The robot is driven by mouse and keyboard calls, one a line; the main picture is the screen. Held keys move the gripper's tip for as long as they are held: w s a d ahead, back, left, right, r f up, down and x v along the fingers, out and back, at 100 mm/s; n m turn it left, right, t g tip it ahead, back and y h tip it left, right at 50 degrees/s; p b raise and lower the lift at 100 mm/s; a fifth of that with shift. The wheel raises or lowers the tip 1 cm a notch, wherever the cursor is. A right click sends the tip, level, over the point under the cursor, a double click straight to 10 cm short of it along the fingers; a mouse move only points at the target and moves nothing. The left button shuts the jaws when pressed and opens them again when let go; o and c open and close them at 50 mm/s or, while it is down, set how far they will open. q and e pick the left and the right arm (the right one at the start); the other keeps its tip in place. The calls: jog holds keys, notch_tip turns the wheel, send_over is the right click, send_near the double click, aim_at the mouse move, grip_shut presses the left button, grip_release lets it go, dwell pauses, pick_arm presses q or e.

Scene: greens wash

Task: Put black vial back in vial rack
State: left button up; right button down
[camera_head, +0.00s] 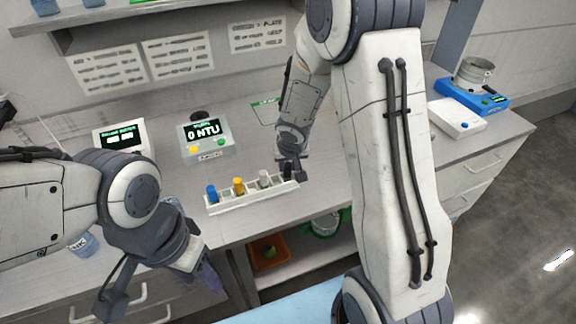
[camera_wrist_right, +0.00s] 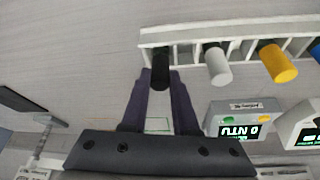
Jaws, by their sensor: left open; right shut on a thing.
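The white vial rack (camera_head: 250,199) stands on the bench, holding a blue vial (camera_head: 212,193), a yellow vial (camera_head: 238,186) and a grey-white vial (camera_head: 265,179). The black vial (camera_head: 288,169) is at the rack's right end in the head view. In the right wrist view, the black vial (camera_wrist_right: 160,72) is between the fingers of my right gripper (camera_wrist_right: 161,84), which is shut on it. Its far end lines up with the rack's (camera_wrist_right: 190,32) end slot; how deep it sits I cannot tell. My left gripper (camera_head: 205,275) is open and empty, low at the bench's front edge.
A turbidity meter (camera_head: 206,138) reading "0 NTU" and another display device (camera_head: 124,138) stand behind the rack. A blue device (camera_head: 472,95) and a white scale (camera_head: 457,116) are at the right. An orange bin (camera_head: 268,262) sits on the lower shelf.

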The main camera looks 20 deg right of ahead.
jog(key=c, duration=0.7)
grip_release()
jog(key=shift+r, duration=0.15)
jog(key=d+p+v, duration=0.1)
jog(key=p+v, duration=0.6)
jog(key=v, duration=0.4)
jog(key=s+a+r+n+g, duration=0.1)
jog(key=s+a+r+n, duration=0.1)
jog(key=s+a, duration=0.3)
jog(key=s+a+r+n+g+y, duration=0.1)
jog(key=s+a+r+n+g, duration=0.1)
jog(key=s, duration=0.9)
jog(key=s+a+r+n+g, duration=0.1)
jog(key=s+a+r+n, duration=0.3)
jog(key=s+a, duration=0.4)
jog(key=shift+s+a+r+n+g+y, duration=0.25)
jog(key=shift+a+n+y, duration=0.2)
jog(key=shift+n, duration=0.35)
